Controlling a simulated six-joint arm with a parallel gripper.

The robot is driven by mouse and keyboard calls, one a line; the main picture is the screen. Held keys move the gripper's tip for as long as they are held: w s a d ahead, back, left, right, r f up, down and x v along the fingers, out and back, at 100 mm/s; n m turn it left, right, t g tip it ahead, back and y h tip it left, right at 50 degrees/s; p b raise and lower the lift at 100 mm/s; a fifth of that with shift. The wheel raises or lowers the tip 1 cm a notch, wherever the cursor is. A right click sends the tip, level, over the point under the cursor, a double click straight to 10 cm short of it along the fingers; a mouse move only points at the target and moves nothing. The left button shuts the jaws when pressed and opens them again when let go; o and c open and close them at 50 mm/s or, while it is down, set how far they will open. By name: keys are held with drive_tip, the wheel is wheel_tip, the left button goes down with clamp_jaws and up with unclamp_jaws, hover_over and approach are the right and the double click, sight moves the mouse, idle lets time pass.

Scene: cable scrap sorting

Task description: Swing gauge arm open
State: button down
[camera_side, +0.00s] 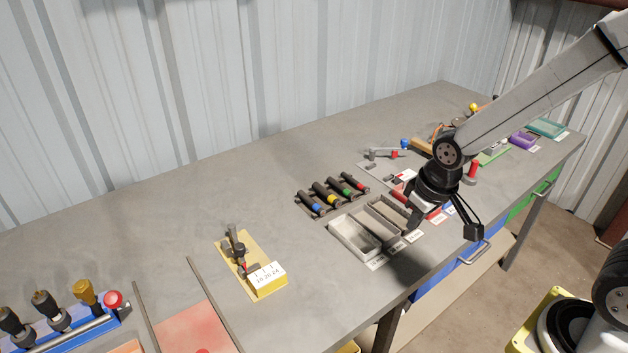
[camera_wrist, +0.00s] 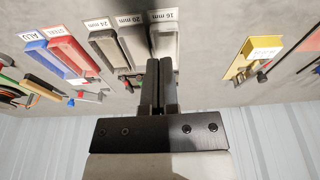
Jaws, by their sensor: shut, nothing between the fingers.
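The gauge stands on a yellow base plate (camera_side: 239,258) on the bench, left of the trays. It has a yellow block with a number-marked white label (camera_side: 266,276), and a dark gauge arm (camera_side: 237,248) with a red part beside it. My gripper (camera_side: 412,219) hangs above the front of the size trays, well right of the gauge. Its fingers (camera_wrist: 160,65) are together and empty in the wrist view.
Grey size trays (camera_side: 358,238) lie below my gripper. Behind them is a rack of colour-banded cylinders (camera_side: 332,194). Red and blue bins (camera_wrist: 68,54) are beyond. A blue tool rack (camera_side: 62,331) and red mat (camera_side: 198,330) are left. Bench between gauge and trays is clear.

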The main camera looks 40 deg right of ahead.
drive_tip(key=w+a+n+g, duration=0.2)
drive_tip(key=w+a+n, duration=0.1)
drive_tip(key=w+a, duration=1.8)
drive_tip(key=w+a+f, duration=0.1)
drive_tip(key=w+a, duration=0.1)
drive_tip(key=a, duration=0.6)
drive_tip(key=shift+w+a+f+n, duration=0.15)
drive_tip(key=shift+f+n, duration=0.2)
drive_tip(key=shift+n, duration=0.05)
drive_tip(key=shift+f, duration=0.1)
